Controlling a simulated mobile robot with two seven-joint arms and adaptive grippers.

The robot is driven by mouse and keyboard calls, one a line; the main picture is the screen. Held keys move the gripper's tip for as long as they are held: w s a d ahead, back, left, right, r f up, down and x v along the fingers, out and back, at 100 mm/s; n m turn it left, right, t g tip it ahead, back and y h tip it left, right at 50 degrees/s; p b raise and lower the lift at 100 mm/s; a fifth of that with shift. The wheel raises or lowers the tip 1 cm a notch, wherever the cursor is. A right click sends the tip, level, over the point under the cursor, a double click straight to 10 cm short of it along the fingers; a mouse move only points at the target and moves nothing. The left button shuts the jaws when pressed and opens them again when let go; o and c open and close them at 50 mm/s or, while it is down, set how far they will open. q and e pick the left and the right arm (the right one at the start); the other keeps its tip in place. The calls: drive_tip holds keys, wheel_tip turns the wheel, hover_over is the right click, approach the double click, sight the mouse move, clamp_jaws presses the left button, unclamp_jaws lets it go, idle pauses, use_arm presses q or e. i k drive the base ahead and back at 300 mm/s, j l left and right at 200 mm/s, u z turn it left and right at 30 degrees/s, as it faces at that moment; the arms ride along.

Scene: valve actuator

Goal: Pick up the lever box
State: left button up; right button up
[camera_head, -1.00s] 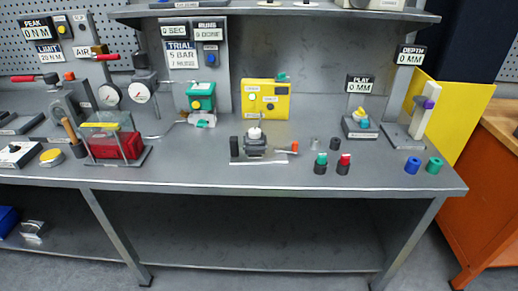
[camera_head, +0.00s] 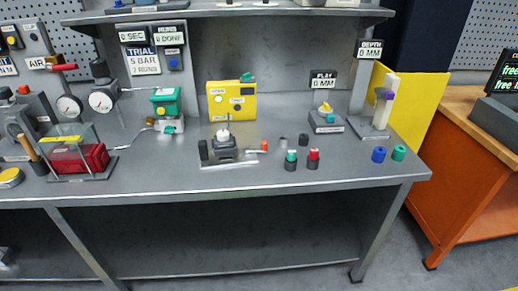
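No label that I can read names a lever box, so I cannot tell for sure which thing it is. A yellow box (camera_head: 243,101) with labels and round controls stands at the back middle of the grey bench. A green-topped device (camera_head: 165,100) with a yellow button stands left of it. In front is a grey block with an upright stem (camera_head: 224,148) on a light plate. A red box (camera_head: 80,158) lies in a clear-sided holder at the left. Neither of my grippers is in view.
The grey bench (camera_head: 240,182) has a clear front strip. Red-topped (camera_head: 313,159) and green-topped (camera_head: 291,160) pieces, a blue ring (camera_head: 379,155) and a green ring (camera_head: 398,153) stand at the right. Gauges (camera_head: 103,100) stand at the left. An orange cabinet (camera_head: 455,185) stands beyond the bench.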

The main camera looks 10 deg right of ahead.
sight(226, 154)
drive_tip(key=i, duration=1.05)
